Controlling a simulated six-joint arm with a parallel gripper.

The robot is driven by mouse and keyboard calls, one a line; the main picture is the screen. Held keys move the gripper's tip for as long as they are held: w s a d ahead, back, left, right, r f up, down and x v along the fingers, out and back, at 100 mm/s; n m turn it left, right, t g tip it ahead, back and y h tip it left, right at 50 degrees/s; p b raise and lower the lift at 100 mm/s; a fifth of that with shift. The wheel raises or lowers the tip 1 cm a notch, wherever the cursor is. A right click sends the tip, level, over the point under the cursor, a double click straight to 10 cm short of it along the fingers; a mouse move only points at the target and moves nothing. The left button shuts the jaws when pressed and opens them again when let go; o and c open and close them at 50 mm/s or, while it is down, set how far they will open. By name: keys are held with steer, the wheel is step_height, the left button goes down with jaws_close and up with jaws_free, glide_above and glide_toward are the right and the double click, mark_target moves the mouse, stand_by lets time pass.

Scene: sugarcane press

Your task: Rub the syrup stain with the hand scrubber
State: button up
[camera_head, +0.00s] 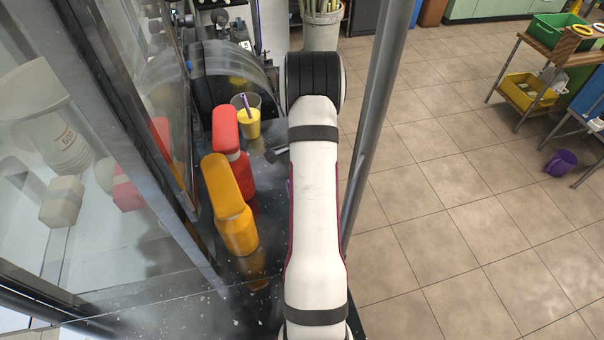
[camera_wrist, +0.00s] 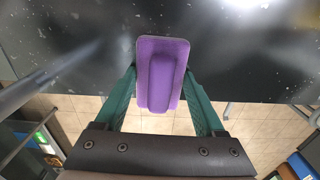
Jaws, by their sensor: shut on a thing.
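In the wrist view, my gripper (camera_wrist: 160,78) is shut on the purple hand scrubber (camera_wrist: 162,60), with one green finger on each side of it. The scrubber has a flat plate with a raised grip block along its middle. It is held over or against the edge area of a dark, glossy counter (camera_wrist: 235,60); I cannot tell whether it touches. In the head view, my white arm hides the gripper and most of the scrubber. I cannot make out a syrup stain in either view; white specks show on the counter.
Left of my arm on the counter stand a yellow-orange bottle (camera_head: 236,230), a red bottle (camera_head: 226,135) and a cup with yellow contents (camera_head: 249,122). A glass panel (camera_head: 110,150) borders the left. A grey post (camera_head: 375,110) rises close on the right, with tiled floor beyond.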

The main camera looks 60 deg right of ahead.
steer(key=shift+s+a, duration=0.85)
steer(key=shift+s, duration=0.05)
steer(key=shift+r, duration=4.1)
steer(key=w+a+r+n, duration=0.3)
steer(key=r+n, duration=0.3)
steer(key=r, duration=0.3)
steer(key=w+a+r+n, duration=0.3)
steer(key=r+n, duration=0.4)
steer(key=r, duration=0.3)
steer(key=w+a+r+n, duration=0.3)
steer(key=r+n, duration=0.3)
steer(key=r, duration=0.3)
steer(key=shift+a+r, duration=0.3)
steer(key=shift+a, duration=0.5)
